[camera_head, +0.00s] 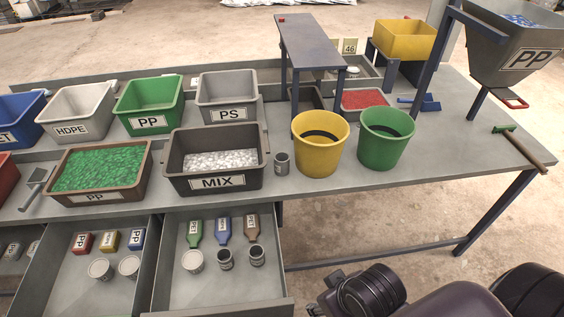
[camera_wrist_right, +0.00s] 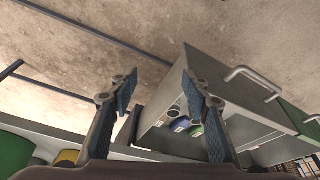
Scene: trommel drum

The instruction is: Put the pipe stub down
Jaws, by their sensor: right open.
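A short grey cylinder (camera_head: 282,162) stands upright on the table between the MIX bin and the yellow bucket; I cannot tell whether it is the pipe stub. My right gripper (camera_wrist_right: 160,80) is open in the wrist view, with nothing between its fingers. In the head view my right arm comes in at the bottom, in front of the table and right of the open drawers; its fingers are partly cut off there. My left gripper is not in view.
The right open drawer (camera_head: 284,300) holds bottles and short cylinders; it also shows in the wrist view (camera_wrist_right: 232,100). The MIX bin (camera_head: 217,183), yellow bucket (camera_head: 318,158) and green bucket (camera_head: 384,152) stand near the table's front. The table's right part (camera_head: 450,145) is mostly clear.

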